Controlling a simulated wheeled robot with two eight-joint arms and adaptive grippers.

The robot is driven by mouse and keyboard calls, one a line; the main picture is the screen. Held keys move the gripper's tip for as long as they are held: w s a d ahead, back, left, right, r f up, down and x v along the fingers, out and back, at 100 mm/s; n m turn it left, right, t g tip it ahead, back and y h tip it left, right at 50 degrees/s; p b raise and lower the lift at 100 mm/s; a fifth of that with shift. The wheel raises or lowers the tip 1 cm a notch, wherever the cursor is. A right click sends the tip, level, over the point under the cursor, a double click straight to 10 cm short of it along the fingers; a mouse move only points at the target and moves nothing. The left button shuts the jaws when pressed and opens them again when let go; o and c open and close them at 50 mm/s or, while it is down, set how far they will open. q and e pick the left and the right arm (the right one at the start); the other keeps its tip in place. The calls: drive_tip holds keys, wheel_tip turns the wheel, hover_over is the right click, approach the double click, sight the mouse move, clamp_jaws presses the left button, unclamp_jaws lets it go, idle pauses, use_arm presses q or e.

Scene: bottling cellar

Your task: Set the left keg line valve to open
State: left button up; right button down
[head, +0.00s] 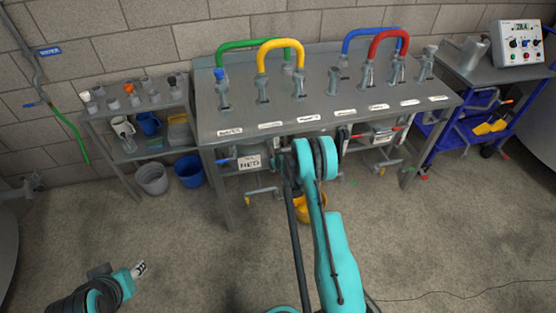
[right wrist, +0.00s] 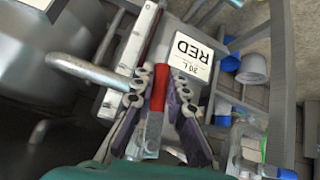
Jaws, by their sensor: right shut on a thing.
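In the right wrist view, my right gripper (right wrist: 157,98) is shut on the red handle (right wrist: 160,85) of a valve lever, one finger on each side. A white card reading "20 L RED" (right wrist: 191,58) is right beside it. The card also shows under the bench front in the head view (head: 249,161). There my right arm covers the held handle and the gripper, so the lever's position against its line is hard to tell. My left gripper (head: 139,269) is low at the left, over the floor and empty; its jaw gap is too small to read.
The steel bench (head: 225,122) carries several taps and coloured hoses. A second red lever (head: 386,131) sits under its right part. A yellow bucket (head: 313,212) stands below, partly behind my arm. A grey bucket (head: 152,178) and a blue bucket (head: 189,171) stand left.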

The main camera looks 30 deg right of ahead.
drive_tip(key=shift+a+m+y, duration=0.3)
drive_tip(key=shift+a+y, duration=0.15)
drive_tip(key=shift+y, duration=0.15)
drive_tip(key=shift+w, duration=0.1)
drive_tip(key=c, duration=1.5)
unclamp_jaws()
drive_tip(key=v, duration=1.2)
drive_tip(key=shift+f, duration=0.25)
